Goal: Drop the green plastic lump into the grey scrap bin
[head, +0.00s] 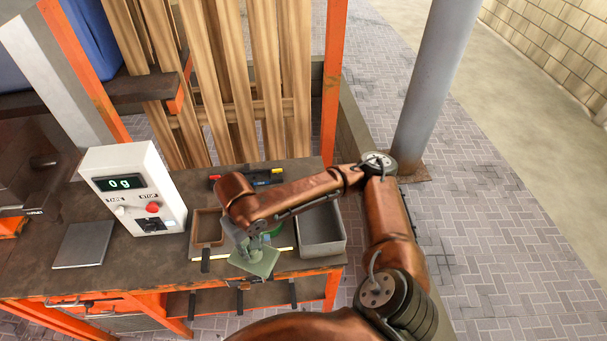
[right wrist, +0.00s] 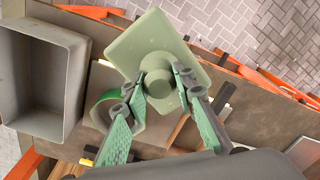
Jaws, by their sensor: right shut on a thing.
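The green plastic lump (head: 256,262) is a pale green square slab with a round knob; it also shows in the right wrist view (right wrist: 152,42). My right gripper (head: 246,248) is shut on the knob, seen closely in the right wrist view (right wrist: 160,86). The lump is held at the bench's front edge, apart from the bin. The grey scrap bin (head: 325,250) is an open box on the bench's right end, to the right of the gripper; it lies at left in the right wrist view (right wrist: 74,95). Its visible inside looks empty. My left gripper is not in view.
A green ring (right wrist: 138,126) lies behind the gripper, beside the bin. A brown tray (head: 207,228) stands left of the gripper. A white scale box (head: 133,185) reading 0 g and a grey plate (head: 83,244) are further left. Orange posts (head: 334,85) and timber boards rise behind.

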